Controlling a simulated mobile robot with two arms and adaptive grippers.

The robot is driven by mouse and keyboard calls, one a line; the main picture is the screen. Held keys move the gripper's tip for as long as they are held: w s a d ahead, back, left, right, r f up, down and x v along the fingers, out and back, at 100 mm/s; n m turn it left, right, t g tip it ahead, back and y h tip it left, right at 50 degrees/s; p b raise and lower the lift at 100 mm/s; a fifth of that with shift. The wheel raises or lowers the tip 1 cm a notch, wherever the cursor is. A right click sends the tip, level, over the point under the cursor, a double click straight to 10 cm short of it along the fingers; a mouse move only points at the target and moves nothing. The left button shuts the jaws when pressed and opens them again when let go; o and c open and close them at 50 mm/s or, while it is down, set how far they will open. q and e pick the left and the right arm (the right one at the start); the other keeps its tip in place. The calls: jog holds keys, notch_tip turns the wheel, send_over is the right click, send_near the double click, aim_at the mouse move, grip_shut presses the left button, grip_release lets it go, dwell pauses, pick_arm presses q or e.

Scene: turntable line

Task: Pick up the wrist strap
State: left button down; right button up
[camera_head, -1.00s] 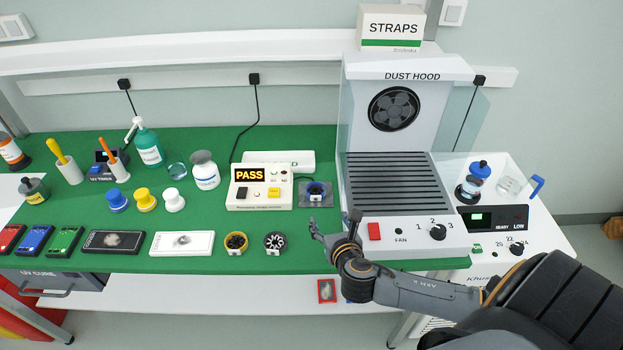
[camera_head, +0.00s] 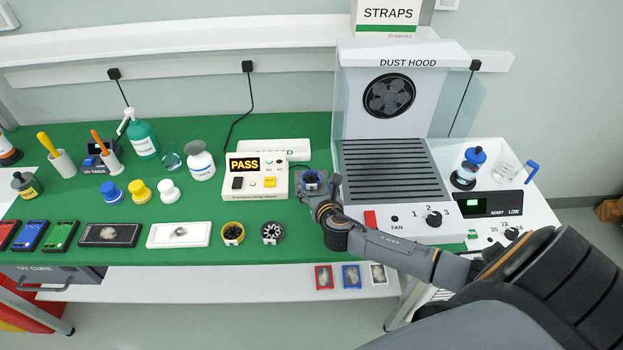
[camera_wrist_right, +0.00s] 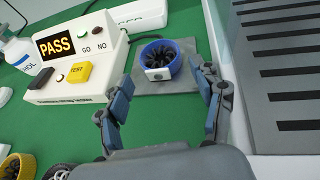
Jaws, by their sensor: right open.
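A blue band (camera_head: 311,177) with a dark inside, which looks like the wrist strap, sits on a small grey pad right of the PASS tester. The right wrist view shows the blue band (camera_wrist_right: 161,57) with a pale plate on its near side. My right gripper (camera_head: 320,190) is open and empty, just in front of the band and partly covering it in the head view. In the right wrist view, the fingers of my gripper (camera_wrist_right: 161,75) are spread to either side of the band's near side, apart from it. My left gripper is not in view.
The PASS tester (camera_head: 257,182) stands close left of the band. The dust hood (camera_head: 395,215) rises close on the right. A yellow ring (camera_head: 232,233) and a black wheel (camera_head: 272,232) lie at the green mat's front edge. A STRAPS box (camera_head: 386,15) is on the shelf.

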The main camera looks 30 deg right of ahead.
aim_at(313, 183)
jog(key=x, duration=0.4)
jog(key=shift+f, duration=0.1)
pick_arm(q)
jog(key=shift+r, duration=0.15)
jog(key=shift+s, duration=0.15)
pick_arm(e)
jog(key=c, duration=0.9)
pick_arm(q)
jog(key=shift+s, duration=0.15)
pick_arm(e)
jog(key=shift+o, duration=0.2)
